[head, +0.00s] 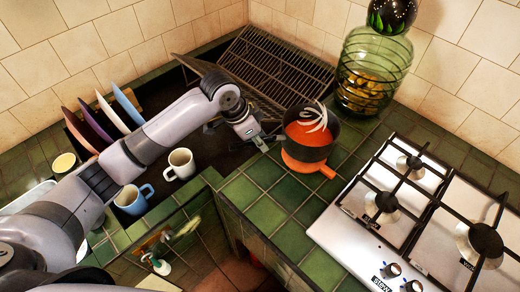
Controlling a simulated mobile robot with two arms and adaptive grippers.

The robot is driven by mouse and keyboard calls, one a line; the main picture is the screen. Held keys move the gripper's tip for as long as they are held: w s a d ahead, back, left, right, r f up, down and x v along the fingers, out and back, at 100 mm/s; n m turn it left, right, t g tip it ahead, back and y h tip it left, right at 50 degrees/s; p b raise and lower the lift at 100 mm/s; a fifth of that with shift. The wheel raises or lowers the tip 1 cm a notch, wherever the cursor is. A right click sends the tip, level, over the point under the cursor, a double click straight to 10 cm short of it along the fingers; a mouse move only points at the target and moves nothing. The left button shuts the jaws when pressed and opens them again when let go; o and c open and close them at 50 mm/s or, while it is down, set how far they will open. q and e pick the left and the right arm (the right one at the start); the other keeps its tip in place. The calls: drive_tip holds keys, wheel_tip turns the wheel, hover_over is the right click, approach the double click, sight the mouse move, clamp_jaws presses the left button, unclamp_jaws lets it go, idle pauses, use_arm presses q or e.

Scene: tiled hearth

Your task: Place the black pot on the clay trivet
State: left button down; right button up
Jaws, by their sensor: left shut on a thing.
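The black pot (309,152) is on the green tiled counter's corner side, with a dark outer wall and an orange inside with white shapes in it. The orange clay trivet (302,166) shows directly below the pot, with a stub sticking out at the lower right. The pot hides most of the trivet, and I cannot tell whether the two touch. My left gripper (268,142) reaches in from the left and is shut on the pot's left side. The fingertips are small in the picture. My right gripper is not in view.
A green glass jar (371,70) stands just behind the pot. A gas hob (395,205) lies to the right. A dark rack (262,65) is behind my arm. Mugs (180,164) and upright plates (90,127) are at the left. Green tiles (265,172) in front of the pot are bare.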

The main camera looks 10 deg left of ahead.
use_arm(q)
drive_tip(key=shift+d+f, duration=0.1)
drive_tip(key=shift+f, duration=0.3)
wheel_tip(320, 180, down, 4)
drive_tip(key=shift+f+p, duration=0.1)
drive_tip(key=shift+p, duration=0.25)
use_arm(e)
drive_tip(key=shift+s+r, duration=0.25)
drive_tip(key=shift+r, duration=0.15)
use_arm(q)
drive_tip(key=c, duration=1.8)
unclamp_jaws()
drive_tip(key=shift+s+f, duration=0.1)
drive_tip(key=shift+f, duration=0.05)
drive_tip(key=shift+c, duration=0.2)
drive_tip(key=o, duration=0.4)
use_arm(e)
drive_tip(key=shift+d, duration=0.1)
